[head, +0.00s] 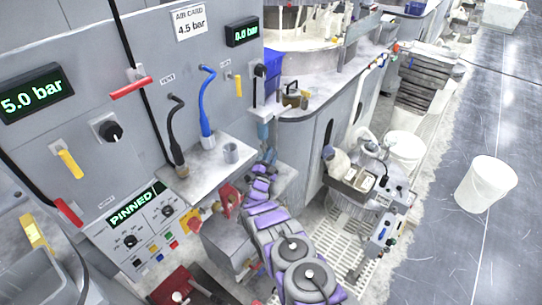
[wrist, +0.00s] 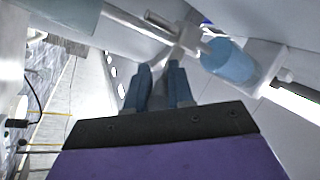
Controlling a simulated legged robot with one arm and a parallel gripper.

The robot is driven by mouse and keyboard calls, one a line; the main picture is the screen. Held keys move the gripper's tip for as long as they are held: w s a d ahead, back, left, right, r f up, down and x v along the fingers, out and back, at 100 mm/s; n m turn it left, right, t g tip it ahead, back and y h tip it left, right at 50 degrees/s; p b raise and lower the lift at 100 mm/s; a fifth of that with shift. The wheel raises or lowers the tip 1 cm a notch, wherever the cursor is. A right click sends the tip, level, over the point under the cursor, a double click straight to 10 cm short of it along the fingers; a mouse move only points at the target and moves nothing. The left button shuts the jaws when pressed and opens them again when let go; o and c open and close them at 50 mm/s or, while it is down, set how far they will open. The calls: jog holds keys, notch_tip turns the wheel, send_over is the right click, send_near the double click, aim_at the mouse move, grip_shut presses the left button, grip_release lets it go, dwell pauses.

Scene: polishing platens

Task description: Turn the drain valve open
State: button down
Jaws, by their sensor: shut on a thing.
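In the wrist view, the two blue-grey fingers of my gripper (wrist: 160,78) are close together at a pale metal lever (wrist: 187,42), which I take for the drain valve's handle. The lever is by a metal rod and a blue cylindrical fitting (wrist: 230,60) on a pipe. The fingers are shut on the lever; their exact contact is partly hidden. In the head view, my gripper (head: 265,135) reaches up to the right end of the grey panel, below a black handle (head: 258,88). The valve is too small and covered there to tell its angle.
A grey shelf (head: 195,168) with a small cup (head: 231,152) is left of my gripper. A blue hose (head: 207,105) and a dark hose (head: 176,130) rise behind it. A red valve (head: 228,200) is close beside my arm. A white bucket (head: 486,183) stands on the floor.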

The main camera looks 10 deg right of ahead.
jog(key=shift+f+n+t, duration=0.3)
jog(key=shift+f+t, duration=0.15)
jog(key=shift+t, duration=0.05)
jog(key=c, duration=1.4)
grip_release()
jog(key=shift+c, duration=0.2)
jog(key=o, duration=0.3)
jog(key=shift+w+a, duration=0.1)
jog(key=shift+w, duration=0.1)
jog(key=shift+o, duration=0.3)
jog(key=shift+r, duration=0.2)
jog(key=shift+s, duration=0.1)
jog(key=v, duration=1.7)
jog(key=shift+f+p, duration=0.3)
jog(key=shift+p, duration=0.15)
